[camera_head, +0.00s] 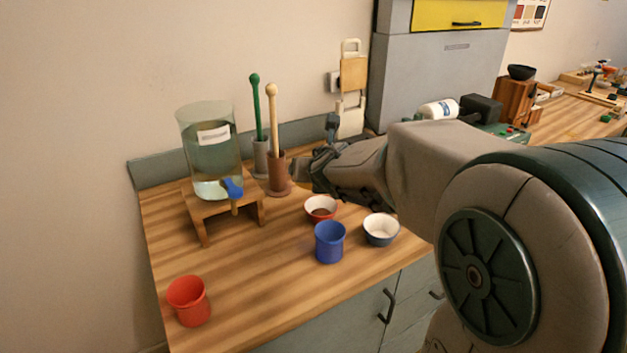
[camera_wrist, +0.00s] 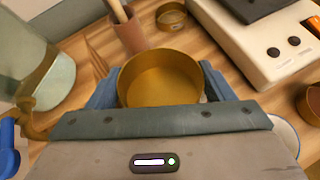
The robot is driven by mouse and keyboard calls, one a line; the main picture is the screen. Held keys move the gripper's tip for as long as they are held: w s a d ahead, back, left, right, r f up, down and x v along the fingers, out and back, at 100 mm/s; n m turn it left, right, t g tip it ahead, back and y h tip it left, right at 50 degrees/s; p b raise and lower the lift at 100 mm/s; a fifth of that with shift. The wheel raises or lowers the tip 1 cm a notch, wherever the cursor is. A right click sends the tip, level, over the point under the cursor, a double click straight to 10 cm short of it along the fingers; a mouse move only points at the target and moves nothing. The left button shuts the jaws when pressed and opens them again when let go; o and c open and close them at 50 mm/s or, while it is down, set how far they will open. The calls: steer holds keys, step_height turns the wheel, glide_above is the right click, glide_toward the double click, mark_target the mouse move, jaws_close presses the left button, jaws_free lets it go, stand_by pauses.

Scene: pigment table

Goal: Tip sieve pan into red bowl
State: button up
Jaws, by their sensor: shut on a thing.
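The sieve pan (camera_wrist: 161,82) is a round brass-coloured pan held between my gripper's fingers in the wrist view. It looks roughly level, with its open side facing the camera; I cannot tell whether the even golden inside is powder or bare floor. In the head view my gripper (camera_head: 304,168) is above the table, behind and left of the red bowl, and the pan cannot be made out clearly.
A blue cup (camera_head: 329,243) and a dark blue bowl (camera_head: 381,230) stand close to the red bowl. A red cup (camera_head: 188,302) is at the front left. A glass water jar (camera_head: 212,150) on a wooden stand and a brown holder (camera_head: 278,178) are left of my gripper.

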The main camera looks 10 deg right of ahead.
steer(key=shift+a+f+n+t+h+b, duration=0.2)
steer(key=shift+t+b, duration=0.5)
steer(key=shift+b, duration=1.1)
steer(key=shift+d+r+h+b, duration=0.1)
steer(key=shift+h+b, duration=0.2)
steer(key=shift+b, duration=0.1)
